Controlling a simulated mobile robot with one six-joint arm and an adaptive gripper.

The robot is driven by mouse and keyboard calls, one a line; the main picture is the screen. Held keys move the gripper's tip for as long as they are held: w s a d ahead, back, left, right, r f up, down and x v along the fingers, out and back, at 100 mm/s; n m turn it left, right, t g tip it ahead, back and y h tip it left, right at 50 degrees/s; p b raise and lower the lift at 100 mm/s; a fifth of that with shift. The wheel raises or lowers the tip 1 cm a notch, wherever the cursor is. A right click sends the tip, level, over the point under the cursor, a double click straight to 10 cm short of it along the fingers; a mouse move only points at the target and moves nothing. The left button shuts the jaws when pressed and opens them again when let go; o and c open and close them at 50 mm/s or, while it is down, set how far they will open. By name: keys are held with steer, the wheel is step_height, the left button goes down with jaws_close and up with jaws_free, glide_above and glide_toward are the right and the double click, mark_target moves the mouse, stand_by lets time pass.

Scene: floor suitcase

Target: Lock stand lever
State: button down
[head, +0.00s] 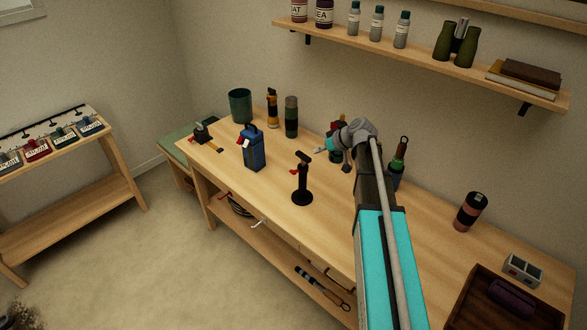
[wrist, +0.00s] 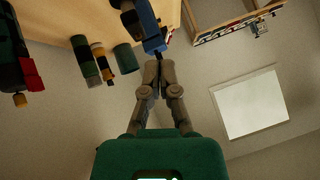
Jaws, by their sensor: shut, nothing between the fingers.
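A black stand (head: 302,185) with a round base stands upright on the workbench in the head view. A small red lever (head: 294,171) sticks out from the left of its post, below the black top. Whether the lever is locked is too small to tell. My gripper (head: 319,150) is behind and to the right of the stand's top, apart from it, pointing left. In the wrist view my gripper (wrist: 158,64) has its grey fingers together with nothing held. The stand is not recognisable in the wrist view.
A blue box-shaped object (head: 254,149) stands left of the stand; it also shows beyond my fingertips in the wrist view (wrist: 150,28). A dark flask (head: 291,118), a yellow-black torch (head: 272,108) and a green cup (head: 240,106) stand behind. The bench (head: 267,203) is clear in front of the stand.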

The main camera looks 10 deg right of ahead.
steer(key=shift+a+f, duration=0.1)
steer(key=shift+f, duration=0.05)
steer(key=b, duration=0.7)
glide_above(296, 173)
steer(key=w+d, duration=0.1)
step_height(296, 173, down, 7)
steer(key=shift+s+a+f+b, duration=0.2)
steer(key=shift+f+b, duration=0.65)
steer(key=shift+b, duration=0.05)
steer(key=shift+s+a+f+b, duration=0.15)
steer(key=shift+a+f+b, duration=0.05)
steer(key=shift+f+b, duration=0.65)
